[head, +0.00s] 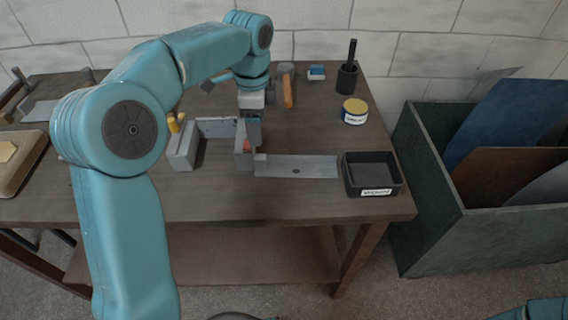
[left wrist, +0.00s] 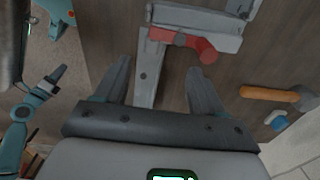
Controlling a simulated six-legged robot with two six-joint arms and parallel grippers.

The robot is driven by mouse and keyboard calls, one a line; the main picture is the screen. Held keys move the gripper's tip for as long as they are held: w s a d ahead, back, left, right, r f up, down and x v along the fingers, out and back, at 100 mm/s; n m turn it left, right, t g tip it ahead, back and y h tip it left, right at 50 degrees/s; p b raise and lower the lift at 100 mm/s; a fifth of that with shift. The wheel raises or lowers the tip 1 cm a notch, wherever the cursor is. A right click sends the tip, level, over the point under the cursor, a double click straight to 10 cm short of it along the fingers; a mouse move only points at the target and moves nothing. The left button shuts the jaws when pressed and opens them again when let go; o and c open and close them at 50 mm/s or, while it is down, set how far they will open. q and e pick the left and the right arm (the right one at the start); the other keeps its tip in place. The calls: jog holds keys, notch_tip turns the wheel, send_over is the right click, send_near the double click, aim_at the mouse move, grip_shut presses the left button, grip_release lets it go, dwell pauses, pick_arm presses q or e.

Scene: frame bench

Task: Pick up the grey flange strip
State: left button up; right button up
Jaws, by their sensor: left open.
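The grey flange strip (head: 310,166) lies flat on the bench, long side left to right, with a dark hole near its middle. Its left end meets the grey frame piece (head: 243,157). In the left wrist view the strip (left wrist: 145,85) runs between my fingers, and its lower part is hidden by the gripper body. My left gripper (head: 253,140) points down near the strip's left end. In the left wrist view its fingers (left wrist: 160,78) are apart, on either side of the strip. My right gripper (left wrist: 54,76) shows small in the left wrist view; its jaws are unclear.
A red clamp part (left wrist: 195,44) sits on the frame beside the strip. A black labelled tray (head: 372,190) stands right of the strip. Behind are an orange-handled tool (head: 288,92), a yellow-lidded tin (head: 355,112) and a dark cup (head: 347,80). A green bin (head: 500,235) stands right of the bench.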

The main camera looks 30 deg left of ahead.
aim_at(262, 155)
pick_arm(q)
notch_tip(262, 155, down, 5)
jog(key=shift+s+d+f, duration=0.1)
jog(key=shift+d, duration=0.05)
jog(key=f, duration=0.2)
jog(key=d+f, duration=0.1)
jog(key=f, duration=0.1)
jog(key=shift+f, duration=0.25)
jog(key=shift+a+f, duration=0.15)
jog(key=shift+f, duration=0.3)
grip_shut()
jog(key=shift+r, duration=0.1)
